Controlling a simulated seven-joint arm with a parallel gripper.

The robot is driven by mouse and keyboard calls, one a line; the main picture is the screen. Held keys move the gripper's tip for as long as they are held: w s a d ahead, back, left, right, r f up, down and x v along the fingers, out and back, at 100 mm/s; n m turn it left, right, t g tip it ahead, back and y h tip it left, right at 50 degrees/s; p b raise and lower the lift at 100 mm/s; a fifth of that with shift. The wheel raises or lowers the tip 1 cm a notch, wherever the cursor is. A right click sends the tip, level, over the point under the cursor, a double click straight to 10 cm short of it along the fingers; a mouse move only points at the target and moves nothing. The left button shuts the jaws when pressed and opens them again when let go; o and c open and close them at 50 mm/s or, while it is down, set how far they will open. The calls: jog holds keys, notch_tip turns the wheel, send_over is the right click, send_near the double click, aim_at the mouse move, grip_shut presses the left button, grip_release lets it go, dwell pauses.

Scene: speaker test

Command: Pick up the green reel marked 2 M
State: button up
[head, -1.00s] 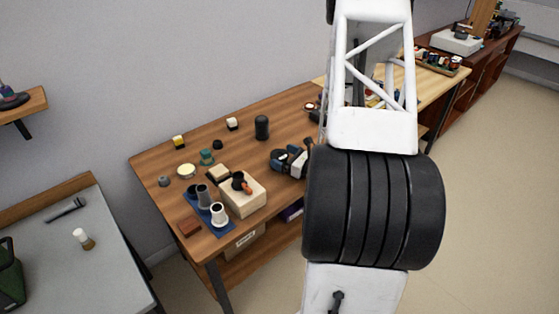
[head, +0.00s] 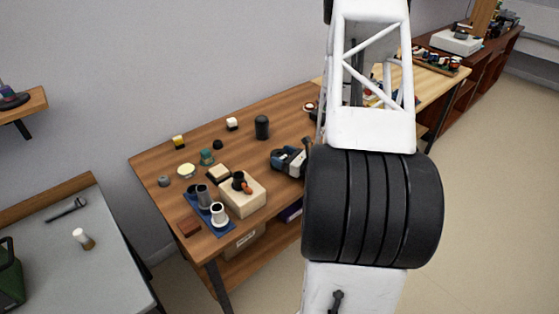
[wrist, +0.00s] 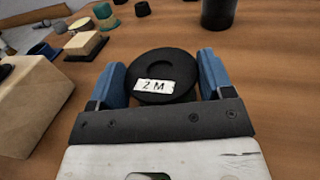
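In the wrist view a round reel (wrist: 163,64) with a white label reading "2 M" lies between the two blue fingers of my gripper (wrist: 162,75). The reel looks black, not green. The fingers stand close on both sides of it; whether they press on it I cannot tell. In the head view my gripper (head: 290,161) is low over the wooden table, partly behind my arm, and the labelled reel cannot be made out. A green piece (head: 206,157) stands farther left on the table; a green piece also shows in the wrist view (wrist: 103,11).
A beige block (head: 243,194) and a blue tray (head: 218,232) with grey cups stand left of my gripper. A dark cylinder (head: 262,127) stands behind it. Several small pieces lie toward the table's left end. Bare wood lies around the reel.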

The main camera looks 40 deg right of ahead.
jog(key=shift+c, duration=0.7)
jog(key=shift+r, duration=0.2)
jog(key=shift+r, duration=1.15)
jog(key=s+a+r, duration=0.2)
jog(key=s+a, duration=0.7)
jog(key=s, duration=0.4)
jog(key=shift+s+r, duration=0.15)
